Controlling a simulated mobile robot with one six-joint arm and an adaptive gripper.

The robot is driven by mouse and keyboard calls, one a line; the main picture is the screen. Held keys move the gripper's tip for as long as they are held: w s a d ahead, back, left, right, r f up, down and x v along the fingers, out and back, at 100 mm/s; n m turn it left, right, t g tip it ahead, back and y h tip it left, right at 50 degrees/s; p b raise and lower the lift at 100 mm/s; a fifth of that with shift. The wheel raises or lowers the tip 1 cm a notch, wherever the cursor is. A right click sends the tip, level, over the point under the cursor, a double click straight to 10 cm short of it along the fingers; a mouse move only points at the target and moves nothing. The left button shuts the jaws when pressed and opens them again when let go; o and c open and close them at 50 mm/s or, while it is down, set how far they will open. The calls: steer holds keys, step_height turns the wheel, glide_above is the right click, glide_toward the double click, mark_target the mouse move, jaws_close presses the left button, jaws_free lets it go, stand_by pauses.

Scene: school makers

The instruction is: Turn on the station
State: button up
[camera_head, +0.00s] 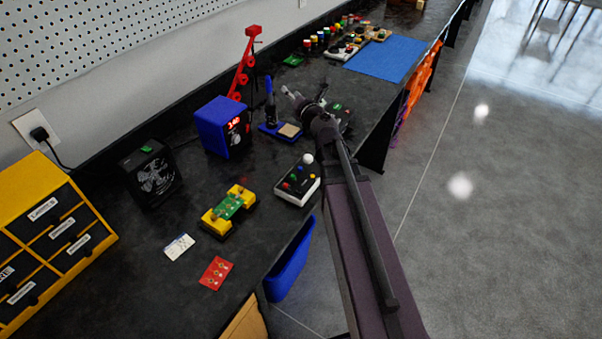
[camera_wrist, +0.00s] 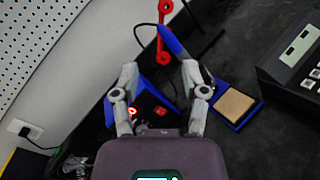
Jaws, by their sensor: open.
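The station is a blue box (camera_head: 217,125) with a dark front, a knob and lit red digits, standing on the black bench near the wall. In the wrist view the station (camera_wrist: 151,91) lies beyond and partly behind my fingers, with red marks on its dark face; their detail is too small to read. My gripper (camera_head: 291,93) is open and empty, above the bench to the right of the station. In the wrist view its two fingers (camera_wrist: 159,70) are spread, and nothing is between the tips at their own depth that I can make out.
A blue-handled iron (camera_head: 269,87) stands in a holder with a tan sponge (camera_head: 289,130) right of the station. A red stand (camera_head: 243,67) rises behind. A black fan box (camera_head: 151,174), a yellow board holder (camera_head: 216,221) and a button box (camera_head: 299,187) are nearby.

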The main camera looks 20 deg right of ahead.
steer(key=s+d+f+m+g+h+p, duration=0.15)
steer(key=d+m+h, duration=0.3)
steer(key=m, duration=0.55)
steer(key=s+d+f+m+g+h+p, duration=0.1)
steer(key=s+d+m+g+h+p, duration=0.15)
steer(key=m+h, duration=0.5)
steer(key=s+a+f+m+g+y+p, duration=0.1)
steer(key=s+a+f+m+g+y, duration=0.1)
steer(key=s, duration=0.4)
steer(key=s+a+f+m+g+y+p, duration=0.1)
steer(key=s+a+f+m+g+y, duration=0.2)
steer(key=s+a+m+g, duration=0.2)
steer(key=s+a+f+m+g+y+p, duration=0.1)
steer(key=s+a+f+m+g+y, duration=0.1)
steer(key=s+m+g, duration=0.3)
steer(key=shift+s+a+f+m+g+y, duration=0.3)
steer(key=shift+s+a+f+m, duration=0.15)
steer(key=shift+s+a+f, duration=0.4)
steer(key=shift+s+a, duration=0.2)
steer(key=shift+s, duration=0.35)
steer(key=shift+s+a+r+m+g+y+p, duration=0.15)
steer(key=shift+s+a+m+g+y+p, duration=0.2)
steer(key=shift+s+a+g+y, duration=0.25)
